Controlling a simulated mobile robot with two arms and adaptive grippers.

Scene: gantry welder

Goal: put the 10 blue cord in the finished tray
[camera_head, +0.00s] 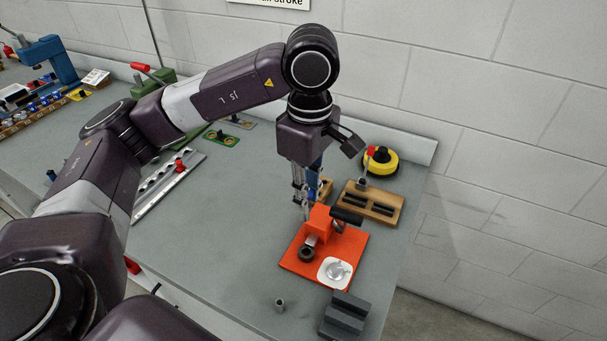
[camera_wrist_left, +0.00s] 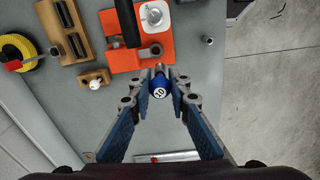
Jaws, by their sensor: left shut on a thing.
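My left gripper (camera_head: 311,200) points down over the bench, just behind the orange fixture (camera_head: 303,260). In the left wrist view its fingertips (camera_wrist_left: 161,77) are shut on the blue cord (camera_wrist_left: 158,88), a small round-ended blue piece with a white label reading 10. In the head view the cord is hidden or too small to make out among the fingers. No tray labelled finished can be read; I cannot tell which holder it is. My right gripper is in neither view.
A wooden block with black slots (camera_head: 372,201) and a yellow-black round item (camera_head: 380,162) stand at the back right. A dark stepped block (camera_head: 344,314) is at front right. A slotted metal rail (camera_head: 169,187) lies left. Several blue pieces sit in a rack (camera_head: 36,113) far left. The middle bench is clear.

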